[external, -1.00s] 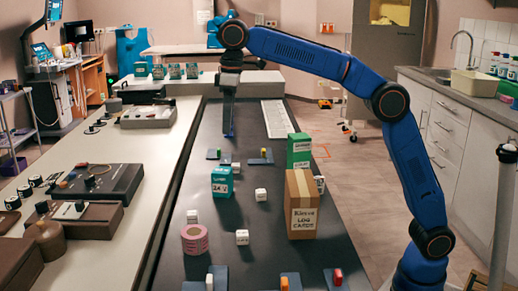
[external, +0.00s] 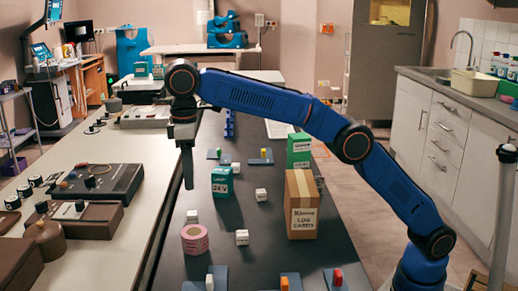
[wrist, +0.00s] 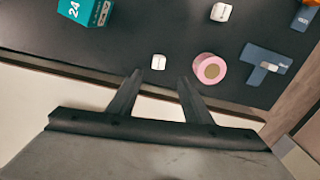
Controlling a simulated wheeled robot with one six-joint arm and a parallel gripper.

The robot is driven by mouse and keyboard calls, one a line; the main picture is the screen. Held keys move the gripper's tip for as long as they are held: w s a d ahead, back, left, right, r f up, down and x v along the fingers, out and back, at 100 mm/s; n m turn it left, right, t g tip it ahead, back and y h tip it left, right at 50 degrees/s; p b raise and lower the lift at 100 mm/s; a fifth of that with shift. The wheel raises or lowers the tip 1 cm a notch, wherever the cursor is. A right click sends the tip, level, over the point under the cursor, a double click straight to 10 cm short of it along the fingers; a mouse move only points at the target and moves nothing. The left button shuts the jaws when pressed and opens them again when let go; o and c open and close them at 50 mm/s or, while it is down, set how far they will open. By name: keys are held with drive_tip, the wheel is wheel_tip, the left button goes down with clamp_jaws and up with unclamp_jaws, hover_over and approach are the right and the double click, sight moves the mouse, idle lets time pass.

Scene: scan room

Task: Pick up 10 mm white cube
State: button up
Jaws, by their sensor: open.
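Several small white cubes stand on the dark table; I cannot read a size on any. One white cube (external: 193,216) is beside the pink tape roll (external: 194,239); in the wrist view this cube (wrist: 158,62) lies just beyond the gap between my fingertips. Another cube (external: 242,237) is right of the roll and shows at the top of the wrist view (wrist: 221,12). Others are a cube (external: 261,195) near the teal box and one farther back (external: 236,167). My gripper (external: 188,187) points down, open and empty, above the table's left side; the wrist view (wrist: 160,77) shows its fingers apart.
The teal box (external: 222,182) stands behind the nearest cubes. A brown card box (external: 301,205) and green box (external: 299,150) stand to the right. Blue plates with small pegs (external: 205,280) line the front. A pale counter (external: 110,240) with devices runs along the left.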

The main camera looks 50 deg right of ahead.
sight(193, 213)
drive_tip(key=shift+d+f, duration=0.15)
drive_tip(key=shift+f, duration=5.9)
drive_tip(key=c, duration=1.1)
